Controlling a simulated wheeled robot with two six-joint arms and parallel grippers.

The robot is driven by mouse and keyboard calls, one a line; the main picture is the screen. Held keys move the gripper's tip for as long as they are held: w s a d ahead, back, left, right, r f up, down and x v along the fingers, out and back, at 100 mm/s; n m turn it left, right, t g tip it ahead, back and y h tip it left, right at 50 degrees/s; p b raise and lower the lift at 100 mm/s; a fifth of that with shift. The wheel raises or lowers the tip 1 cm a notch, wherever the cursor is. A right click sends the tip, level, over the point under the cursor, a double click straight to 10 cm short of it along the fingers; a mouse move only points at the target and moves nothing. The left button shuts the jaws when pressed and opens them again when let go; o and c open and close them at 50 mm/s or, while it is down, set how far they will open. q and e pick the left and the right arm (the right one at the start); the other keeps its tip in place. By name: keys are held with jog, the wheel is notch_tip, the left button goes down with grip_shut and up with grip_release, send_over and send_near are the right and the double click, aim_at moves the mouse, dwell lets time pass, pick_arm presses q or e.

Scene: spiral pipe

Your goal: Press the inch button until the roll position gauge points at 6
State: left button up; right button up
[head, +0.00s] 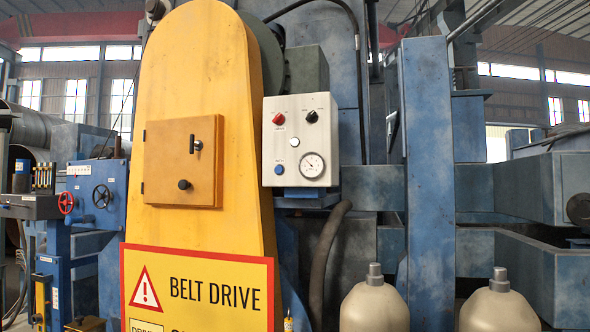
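A light grey control box (301,183) is mounted at the centre, right of the yellow belt guard. It carries a red control (279,118) at upper left and a black knob (312,116) at upper right. A small white button or lamp (294,142) sits in the middle. A blue button (279,169) is at lower left. A round white gauge (312,165) is at lower right; its numbers and exact needle reading are too small to read. I cannot read which button is labelled inch. Neither of my grippers is in view.
The yellow belt guard (205,60) has a closed hatch (180,165) and a BELT DRIVE sign (200,290). A dark hose (325,260) hangs below the box. Two beige bottle-shaped things (375,308) stand at the bottom right. A blue post (430,180) rises behind them.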

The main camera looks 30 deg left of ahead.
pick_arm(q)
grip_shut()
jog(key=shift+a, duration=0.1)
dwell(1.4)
